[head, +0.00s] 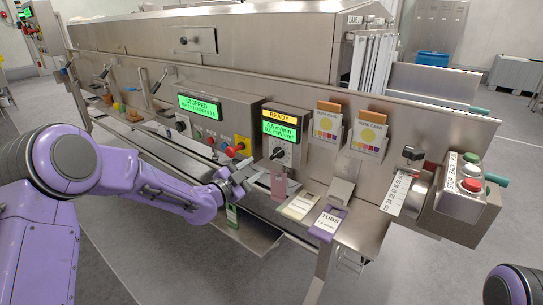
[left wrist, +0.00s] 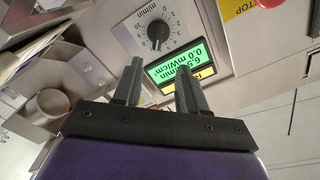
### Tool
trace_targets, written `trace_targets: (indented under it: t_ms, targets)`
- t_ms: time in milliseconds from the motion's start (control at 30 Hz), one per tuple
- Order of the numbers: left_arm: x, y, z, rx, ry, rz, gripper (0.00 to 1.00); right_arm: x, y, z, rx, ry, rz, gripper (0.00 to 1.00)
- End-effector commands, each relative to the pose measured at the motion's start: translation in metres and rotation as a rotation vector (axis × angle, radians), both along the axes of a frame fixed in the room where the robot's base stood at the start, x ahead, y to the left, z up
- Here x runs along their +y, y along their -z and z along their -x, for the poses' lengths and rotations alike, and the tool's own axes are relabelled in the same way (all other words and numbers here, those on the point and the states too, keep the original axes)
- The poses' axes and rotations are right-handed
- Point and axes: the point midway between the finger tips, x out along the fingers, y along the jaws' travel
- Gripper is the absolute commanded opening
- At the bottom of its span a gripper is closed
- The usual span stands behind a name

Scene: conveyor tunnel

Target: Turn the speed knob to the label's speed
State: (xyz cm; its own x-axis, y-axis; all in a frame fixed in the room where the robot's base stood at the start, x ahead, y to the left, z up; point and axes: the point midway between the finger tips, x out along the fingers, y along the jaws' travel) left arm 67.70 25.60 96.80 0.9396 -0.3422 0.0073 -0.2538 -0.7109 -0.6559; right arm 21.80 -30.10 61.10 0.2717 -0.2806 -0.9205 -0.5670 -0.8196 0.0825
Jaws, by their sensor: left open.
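The speed knob (head: 277,153) is a dark round dial on a grey box, under a green display (head: 280,131) that appears to read 6.5 m/min and 0.0 mW/cm². In the left wrist view the knob (left wrist: 157,33) shows upside down, with a scale marked m/min around it. My left gripper (head: 240,174) is to the left of and below the knob in the head view. In the left wrist view its two fingers (left wrist: 160,75) are apart and empty, with the knob beyond the tips and clear of them. A purple-edged card reading TUBS (head: 327,220) lies at the front; its small print is unreadable.
A control box (head: 204,113) left of the knob shows STOPPED, with a red button (head: 241,147) near my left gripper. A pink tag (head: 279,185) hangs below the knob. Dose-card holders (head: 325,127) and a button box (head: 462,190) stand to the right.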

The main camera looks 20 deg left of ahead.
Motion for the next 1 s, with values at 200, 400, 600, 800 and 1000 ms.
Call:
trace_targets:
  t_ms: [200, 400, 600, 800, 1000]
  targets:
    - [-0.017, 0.001, -0.044, 0.006, 0.000, 0.001, 0.41, 0.000, -0.013, 0.000, 0.000, 0.000, 0.000, 1.00]
    - [-0.030, 0.002, -0.078, 0.007, 0.000, 0.002, 0.41, 0.000, -0.020, 0.000, 0.000, 0.000, 0.000, 1.00]
    - [-0.034, 0.003, -0.090, 0.008, -0.001, 0.005, 0.41, 0.000, -0.021, 0.000, 0.000, 0.000, 0.000, 1.00]
    - [-0.034, 0.003, -0.090, 0.008, -0.001, 0.006, 0.41, 0.000, -0.021, 0.000, 0.000, 0.000, 0.000, 1.00]
    - [-0.034, 0.003, -0.090, 0.008, -0.001, 0.006, 0.00, 0.000, -0.021, 0.000, 0.000, 0.000, 0.000, 1.00]
